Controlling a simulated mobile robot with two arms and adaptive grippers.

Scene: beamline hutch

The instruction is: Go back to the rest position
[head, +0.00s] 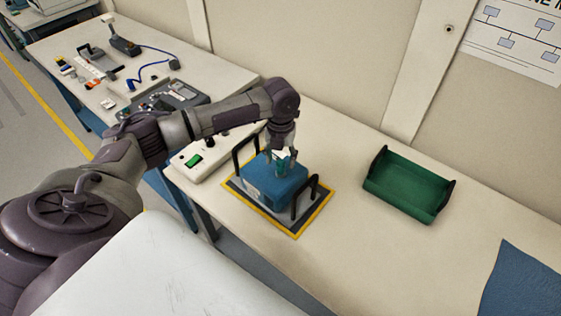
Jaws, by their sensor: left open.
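My left gripper (285,155) is at the end of my left arm, which reaches in from the left over the table. It points down, open, just above a blue block-like device (272,182). A small light and teal part (284,160) shows between or behind the fingertips; whether the fingers touch it I cannot tell. The blue device sits on a dark mat with a yellow border (297,235), between two black upright handles (305,196). My right gripper is not in view.
A green tray with black ends (408,184) stands empty to the right. A blue mat (522,284) lies at the lower right. A control box with a green switch (195,160) stands left of the device. Tools and a blue cable (150,68) lie on the farther table. The table between is clear.

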